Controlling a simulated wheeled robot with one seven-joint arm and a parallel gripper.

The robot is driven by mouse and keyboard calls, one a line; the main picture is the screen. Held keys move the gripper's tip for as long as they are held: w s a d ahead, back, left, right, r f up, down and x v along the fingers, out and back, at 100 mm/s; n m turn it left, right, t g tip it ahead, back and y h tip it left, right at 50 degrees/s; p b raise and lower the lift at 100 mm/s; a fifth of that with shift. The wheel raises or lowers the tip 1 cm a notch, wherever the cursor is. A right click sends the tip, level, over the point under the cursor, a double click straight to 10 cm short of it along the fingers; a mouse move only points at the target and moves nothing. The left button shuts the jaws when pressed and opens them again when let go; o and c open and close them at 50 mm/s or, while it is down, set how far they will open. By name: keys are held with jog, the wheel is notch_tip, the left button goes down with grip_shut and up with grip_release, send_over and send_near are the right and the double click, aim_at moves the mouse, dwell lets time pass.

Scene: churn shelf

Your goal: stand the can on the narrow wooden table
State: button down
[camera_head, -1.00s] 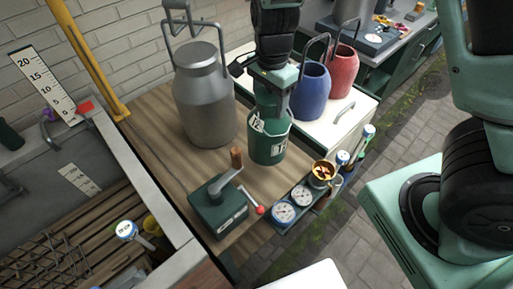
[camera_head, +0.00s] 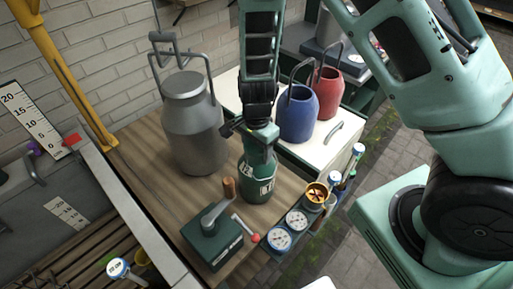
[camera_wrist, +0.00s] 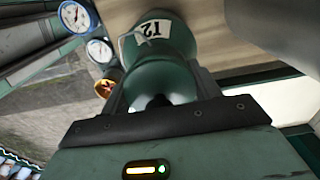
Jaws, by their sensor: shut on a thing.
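The can is dark green with white labels reading 12. In the head view the can (camera_head: 258,184) is upright over the middle of the narrow wooden table (camera_head: 150,150). My gripper (camera_head: 258,155) comes down from above and is shut on the can's upper part. In the wrist view the can (camera_wrist: 165,60) sits between the two fingers, with a label facing up in the picture. The can's base is at or very near the table top; I cannot tell whether it touches.
A tall grey milk churn (camera_head: 194,130) stands left behind the can. A green crank box (camera_head: 212,240) is in front, and gauges (camera_head: 279,238) line the right edge. Blue (camera_head: 297,115) and red (camera_head: 328,92) churns stand on a white cabinet to the right.

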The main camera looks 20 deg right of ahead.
jog(key=shift+f, duration=0.15)
jog(key=shift+c, duration=1.8)
grip_release()
jog(key=shift+f, duration=0.1)
notch_tip(320, 180, up, 12)
jog(key=shift+a+r+b, duration=0.1)
jog(key=shift+b, duration=0.45)
jog(key=s+a+r+n, duration=0.3)
jog(key=s+r+n, duration=0.1)
jog(key=s+n, duration=0.6)
jog(key=s+a+r+n, duration=0.3)
jog(key=s+r+n, duration=0.1)
jog(key=s+n, duration=0.7)
jog(key=shift+a+r+y, duration=0.15)
jog(key=shift+r+y, duration=0.15)
jog(key=shift+r, duration=0.05)
jog(key=shift+s, duration=0.1)
